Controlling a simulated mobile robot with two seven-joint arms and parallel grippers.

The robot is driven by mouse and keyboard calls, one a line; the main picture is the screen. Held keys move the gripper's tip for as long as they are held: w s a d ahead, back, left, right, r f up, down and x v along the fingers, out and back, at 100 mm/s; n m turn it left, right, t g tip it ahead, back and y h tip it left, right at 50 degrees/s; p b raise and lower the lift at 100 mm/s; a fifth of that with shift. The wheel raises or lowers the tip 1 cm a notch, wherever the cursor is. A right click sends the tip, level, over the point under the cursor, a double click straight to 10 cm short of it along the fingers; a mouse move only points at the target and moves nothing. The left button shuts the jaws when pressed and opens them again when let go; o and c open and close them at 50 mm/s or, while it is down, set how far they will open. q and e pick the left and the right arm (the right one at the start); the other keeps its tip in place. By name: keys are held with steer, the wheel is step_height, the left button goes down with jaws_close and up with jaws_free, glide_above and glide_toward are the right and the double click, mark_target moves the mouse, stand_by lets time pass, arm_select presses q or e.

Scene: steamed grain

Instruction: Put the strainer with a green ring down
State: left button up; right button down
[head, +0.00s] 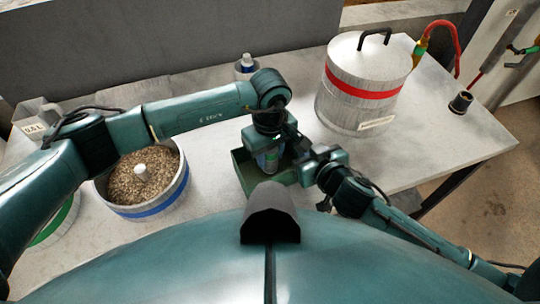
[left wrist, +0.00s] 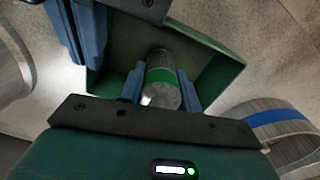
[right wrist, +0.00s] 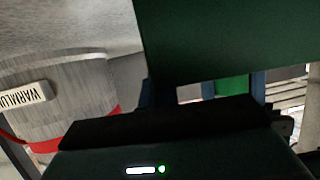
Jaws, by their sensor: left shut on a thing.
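The strainer with a green ring (left wrist: 162,78) is a small metal cylinder with a green band. My left gripper (head: 268,168) is shut on it, with a blue finger on each side in the left wrist view. It hangs over or in a dark green open box (head: 242,177); I cannot tell whether it touches the bottom. The box also shows in the left wrist view (left wrist: 215,72) and right wrist view (right wrist: 225,40). My right gripper (head: 322,165) is at the box's right side in the head view; the box hides what is between its fingers.
A grain-filled pot with a blue ring (head: 160,209) stands left of the box. A pot with a green ring (head: 62,222) is partly hidden at far left. A lidded pot with a red ring (head: 345,105) stands back right.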

arm_select(q)
steer(key=shift+f, duration=0.7)
steer(key=shift+f, duration=0.1)
steer(key=o, duration=1)
steer(key=shift+o, duration=0.2)
step_height(320, 180, up, 12)
steer(key=shift+r, duration=0.15)
arm_select(e)
steer(key=c, duration=2.1)
jaws_free()
steer(key=o, duration=0.5)
